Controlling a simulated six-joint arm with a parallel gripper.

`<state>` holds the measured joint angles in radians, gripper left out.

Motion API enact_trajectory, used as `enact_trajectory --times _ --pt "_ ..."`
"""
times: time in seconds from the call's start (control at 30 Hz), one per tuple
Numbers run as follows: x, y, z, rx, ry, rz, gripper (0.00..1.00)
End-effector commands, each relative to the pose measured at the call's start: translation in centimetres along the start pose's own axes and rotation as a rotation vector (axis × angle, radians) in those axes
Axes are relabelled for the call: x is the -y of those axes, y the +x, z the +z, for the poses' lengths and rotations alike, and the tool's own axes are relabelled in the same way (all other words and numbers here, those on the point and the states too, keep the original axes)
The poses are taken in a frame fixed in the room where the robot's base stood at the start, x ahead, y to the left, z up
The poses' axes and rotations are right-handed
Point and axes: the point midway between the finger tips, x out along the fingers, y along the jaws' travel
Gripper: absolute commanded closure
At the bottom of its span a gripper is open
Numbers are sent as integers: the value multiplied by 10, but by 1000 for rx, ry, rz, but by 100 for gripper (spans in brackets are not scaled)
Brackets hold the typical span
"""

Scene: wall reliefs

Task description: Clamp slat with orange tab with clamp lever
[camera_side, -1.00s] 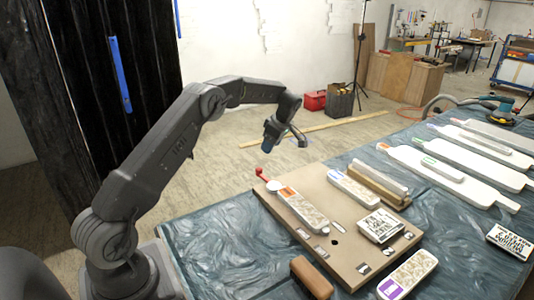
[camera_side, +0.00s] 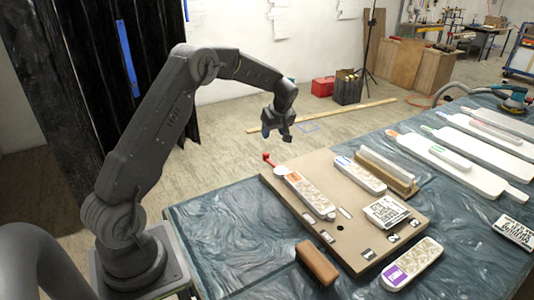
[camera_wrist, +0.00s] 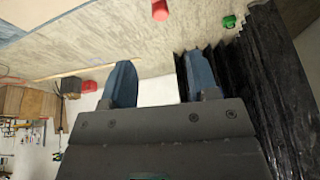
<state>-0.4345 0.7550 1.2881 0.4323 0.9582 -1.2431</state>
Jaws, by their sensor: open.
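The slat with the orange tab (camera_side: 309,193) lies on the tan board (camera_side: 385,255) in the side view, at the board's left part. The clamp lever (camera_side: 270,160) is red and stands at the board's far left corner, beside the slat's orange end. A pale round part sits between the lever and the slat; I cannot tell whether it presses on the slat. My gripper (camera_side: 280,133) is above and behind the lever, apart from it. In the wrist view my gripper (camera_wrist: 160,85) is open, with nothing between its two blue fingers. A red tip (camera_wrist: 160,10) shows at the top edge there, possibly the lever.
A purple-tabbed slat (camera_side: 411,264) and a brown block (camera_side: 316,262) lie at the board's near side. Another slat (camera_side: 360,175), a wooden holder (camera_side: 388,172) and a printed code plate (camera_side: 386,211) are on the board. Long white slats (camera_side: 450,165) lie to the right.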

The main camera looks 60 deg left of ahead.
Motion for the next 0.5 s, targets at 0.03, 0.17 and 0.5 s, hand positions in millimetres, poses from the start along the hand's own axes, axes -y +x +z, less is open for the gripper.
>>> enact_trajectory --times 0.03,0.17,0.5 --pt "1 7 0 2 0 -4 46" --pt "1 30 0 3 -2 -6 46" --pt "1 98 0 3 -5 -5 46"
